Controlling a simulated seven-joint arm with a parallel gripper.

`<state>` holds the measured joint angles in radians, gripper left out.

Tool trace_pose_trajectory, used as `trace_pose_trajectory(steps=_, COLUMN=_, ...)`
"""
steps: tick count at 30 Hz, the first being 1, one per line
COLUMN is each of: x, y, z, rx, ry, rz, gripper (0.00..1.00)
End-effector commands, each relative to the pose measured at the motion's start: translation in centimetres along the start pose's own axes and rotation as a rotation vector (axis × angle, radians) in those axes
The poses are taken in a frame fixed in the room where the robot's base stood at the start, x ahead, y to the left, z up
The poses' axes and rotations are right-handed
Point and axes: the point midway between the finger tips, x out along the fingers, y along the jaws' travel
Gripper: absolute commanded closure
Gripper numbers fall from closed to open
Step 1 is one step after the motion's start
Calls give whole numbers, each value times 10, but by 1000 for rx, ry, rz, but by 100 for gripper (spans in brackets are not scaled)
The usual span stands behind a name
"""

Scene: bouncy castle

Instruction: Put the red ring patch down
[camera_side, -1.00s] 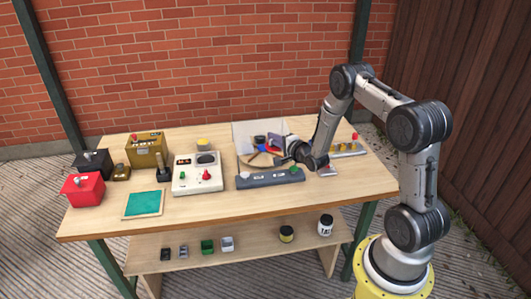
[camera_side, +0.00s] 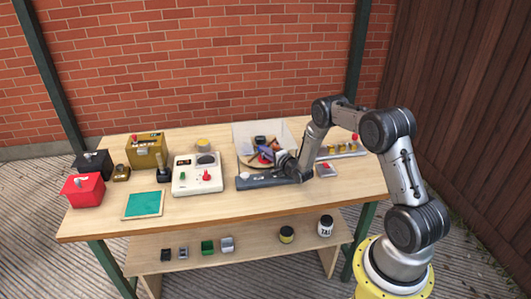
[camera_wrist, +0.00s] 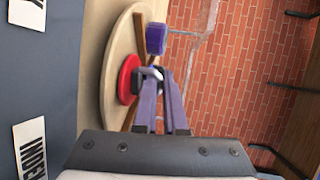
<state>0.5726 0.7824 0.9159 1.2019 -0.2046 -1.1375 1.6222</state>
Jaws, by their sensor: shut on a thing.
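The red ring patch (camera_wrist: 127,78) shows nearly edge-on in the wrist view, against a round pale wooden board (camera_wrist: 112,100). My gripper (camera_wrist: 155,78) is shut at the patch, its purple fingers meeting at a small grey-white piece on the patch's near face. Whether the patch touches the board or is just above it, I cannot tell. In the side view my gripper (camera_side: 280,160) is low over the board (camera_side: 244,163), and a bit of red patch (camera_side: 265,158) shows beside it. The fingertips are mostly hidden there.
A clear-walled bin (camera_side: 262,131) stands behind the board, with a purple-blue block (camera_wrist: 157,38) close to my fingers. A long dark grey panel (camera_side: 250,183) lies in front, partly under my arm. A white control box (camera_side: 190,183) stands left.

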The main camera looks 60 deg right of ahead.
Motion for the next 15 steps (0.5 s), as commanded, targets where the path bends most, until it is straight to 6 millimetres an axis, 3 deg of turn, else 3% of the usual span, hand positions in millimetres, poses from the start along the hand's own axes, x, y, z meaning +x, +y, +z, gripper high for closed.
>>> trace_pose_trajectory(steps=10, x=1, y=3, z=0, rx=0, ry=0, rz=0, gripper=100)
trace_pose_trajectory(steps=11, x=1, y=3, z=0, rx=0, ry=0, rz=0, gripper=86)
trace_pose_trajectory(steps=15, x=0, y=3, z=0, rx=0, ry=0, rz=0, gripper=62)
